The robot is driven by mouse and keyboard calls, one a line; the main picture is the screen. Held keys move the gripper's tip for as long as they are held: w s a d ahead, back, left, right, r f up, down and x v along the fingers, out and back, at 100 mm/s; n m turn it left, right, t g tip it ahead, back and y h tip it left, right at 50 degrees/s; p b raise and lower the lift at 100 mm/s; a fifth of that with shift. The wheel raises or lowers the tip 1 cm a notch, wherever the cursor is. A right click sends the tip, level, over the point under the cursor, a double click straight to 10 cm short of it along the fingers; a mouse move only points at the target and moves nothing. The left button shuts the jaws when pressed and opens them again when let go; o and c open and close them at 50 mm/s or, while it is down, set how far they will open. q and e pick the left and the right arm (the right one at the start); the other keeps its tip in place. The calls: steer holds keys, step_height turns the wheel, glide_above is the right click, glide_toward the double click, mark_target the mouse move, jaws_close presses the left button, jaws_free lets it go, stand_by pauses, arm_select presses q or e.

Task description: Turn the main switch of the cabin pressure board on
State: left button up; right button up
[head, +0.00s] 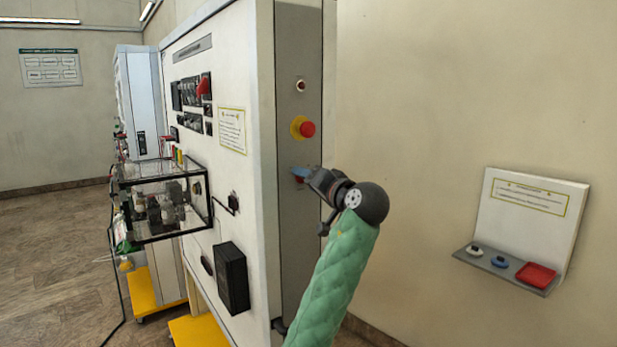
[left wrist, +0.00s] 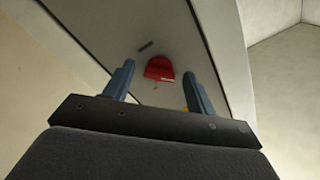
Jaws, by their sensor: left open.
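The tall white board (head: 222,90) has a grey side panel (head: 298,235). A red switch (head: 299,180) sits low on that panel, mostly hidden behind my left gripper (head: 300,172). I take it for the main switch. In the left wrist view the red switch (left wrist: 159,70) shows between the two blue fingertips, with a small dark label near it. The fingers are apart and hold nothing. I cannot tell whether they touch the switch, nor its on or off position. My right gripper is not in view.
Above the switch are a red mushroom button (head: 307,129) on a yellow base and a small round lamp (head: 300,86). A clear box (head: 165,210) juts from the board's front. A wall shelf (head: 507,270) with small items hangs at right. The wall between is bare.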

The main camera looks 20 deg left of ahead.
arm_select(q)
steer(key=shift+w+a+f, duration=0.1)
steer(key=shift+w+a, duration=0.15)
steer(key=shift+a, duration=0.1)
steer(key=shift+s+d, duration=0.1)
steer(key=c, duration=1)
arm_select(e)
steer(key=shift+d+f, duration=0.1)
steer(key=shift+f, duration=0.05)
